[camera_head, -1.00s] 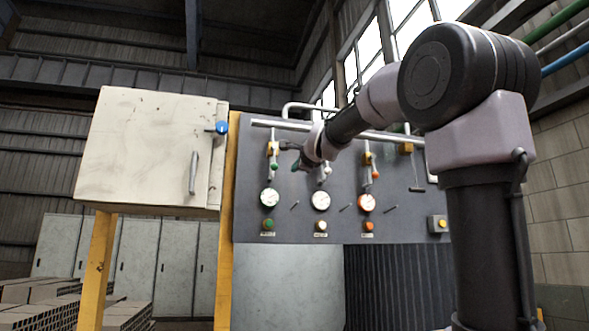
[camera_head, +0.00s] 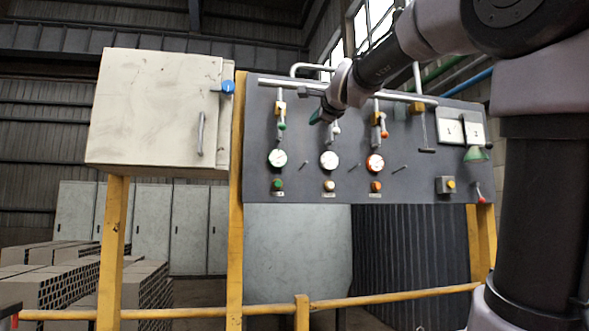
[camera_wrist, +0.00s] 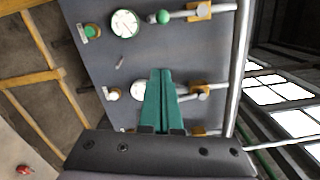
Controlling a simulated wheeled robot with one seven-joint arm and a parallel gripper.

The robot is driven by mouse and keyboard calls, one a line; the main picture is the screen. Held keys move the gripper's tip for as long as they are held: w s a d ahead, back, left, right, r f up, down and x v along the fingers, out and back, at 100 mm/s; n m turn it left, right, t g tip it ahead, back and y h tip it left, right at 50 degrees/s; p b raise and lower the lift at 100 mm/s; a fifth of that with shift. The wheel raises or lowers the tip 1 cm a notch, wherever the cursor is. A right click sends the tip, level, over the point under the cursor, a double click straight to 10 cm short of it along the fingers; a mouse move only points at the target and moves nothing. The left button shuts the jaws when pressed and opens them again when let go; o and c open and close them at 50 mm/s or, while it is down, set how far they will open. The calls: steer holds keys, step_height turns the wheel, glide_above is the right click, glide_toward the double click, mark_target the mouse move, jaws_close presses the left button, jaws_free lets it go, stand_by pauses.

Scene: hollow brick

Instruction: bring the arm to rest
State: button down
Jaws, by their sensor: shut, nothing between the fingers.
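My arm reaches from the right of the head view toward the grey control panel (camera_head: 400,180). My gripper (camera_head: 316,117) is in front of the panel's upper part, near the middle valve. In the wrist view, my gripper's green fingers (camera_wrist: 161,72) lie together, shut and empty, pointing at the panel. They cover part of the middle gauge (camera_wrist: 138,90) and come close beside the middle valve (camera_wrist: 197,92). I cannot tell whether the fingers touch anything.
A cream cabinet (camera_head: 150,110) on yellow posts stands left of the panel. A yellow rail (camera_head: 390,299) runs low across the front. Stacks of hollow bricks (camera_head: 60,285) lie at lower left. A silver pipe (camera_head: 400,95) runs along the panel's top.

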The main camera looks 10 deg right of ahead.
steer(key=s+f+n+g, duration=0.3)
steer(key=s+f+n, duration=0.2)
steer(key=f, duration=0.7)
steer(key=s+f+n+g, duration=0.4)
steer(key=s+f, duration=0.5)
steer(key=f, duration=0.4)
steer(key=s+f+n+g+y, duration=0.1)
steer(key=s+f+n+g, duration=0.3)
steer(key=f, duration=0.9)
steer(key=s+n, duration=0.3)
steer(key=shift+d+f, duration=0.2)
steer(key=shift+d, duration=0.05)
